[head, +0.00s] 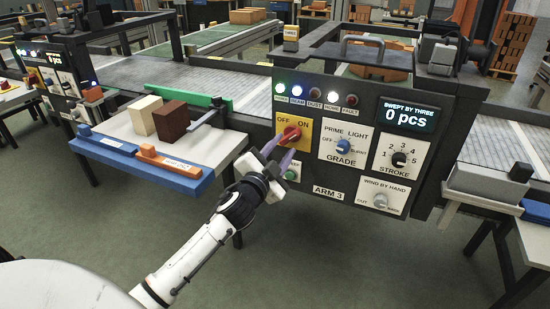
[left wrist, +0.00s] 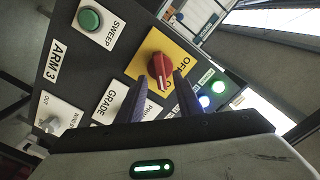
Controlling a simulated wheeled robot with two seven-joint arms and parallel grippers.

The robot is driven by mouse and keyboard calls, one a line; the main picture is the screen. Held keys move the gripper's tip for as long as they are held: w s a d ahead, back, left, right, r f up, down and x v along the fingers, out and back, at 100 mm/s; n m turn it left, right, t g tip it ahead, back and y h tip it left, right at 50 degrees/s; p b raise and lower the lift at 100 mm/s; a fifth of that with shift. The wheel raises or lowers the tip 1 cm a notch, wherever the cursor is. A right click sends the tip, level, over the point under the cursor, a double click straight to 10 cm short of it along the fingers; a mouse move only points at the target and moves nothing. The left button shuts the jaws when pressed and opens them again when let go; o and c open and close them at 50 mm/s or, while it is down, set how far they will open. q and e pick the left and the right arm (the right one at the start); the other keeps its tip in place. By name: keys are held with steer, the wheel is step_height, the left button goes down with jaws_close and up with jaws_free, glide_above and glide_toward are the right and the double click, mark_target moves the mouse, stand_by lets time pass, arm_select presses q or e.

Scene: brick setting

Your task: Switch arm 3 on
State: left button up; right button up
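The arm 3 panel carries a yellow OFF/ON plate (head: 303,127) with a red rotary switch (head: 291,134); the switch also shows in the left wrist view (left wrist: 160,68). I cannot tell for sure which word its handle points to. My left gripper (head: 278,151) is just in front of the switch, below and left of it in the head view. In the left wrist view its fingers (left wrist: 162,84) are apart, with the red handle reaching into the gap; contact is not clear. The ARM 3 label (head: 329,193) is below. My right gripper is not in view.
A green SWEEP button (head: 291,174) sits just under the switch, partly behind my gripper. GRADE (head: 343,146), STROKE (head: 399,159) and WIND BY HAND (head: 381,200) knobs are to the right. The display (head: 408,115) reads 0 pcs. A tray with blocks (head: 172,121) stands left.

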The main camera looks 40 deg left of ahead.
arm_select(q)
steer(key=v, duration=0.6)
steer(key=shift+s, duration=0.3)
steer(key=shift+d, duration=0.15)
steer(key=s+d+f+n+g+h, duration=0.2)
steer(key=s+d+f+g+h, duration=0.1)
steer(key=s+d+f, duration=0.7)
steer(key=s+d+f+n+g+h, duration=0.2)
steer(key=s+d+f+g, duration=0.4)
steer(key=s+d+f, duration=0.5)
steer(key=s+f+h, duration=0.1)
steer(key=s+f, duration=0.3)
steer(key=f, duration=0.4)
steer(key=shift+s+f, duration=0.15)
steer(key=shift+f, duration=0.05)
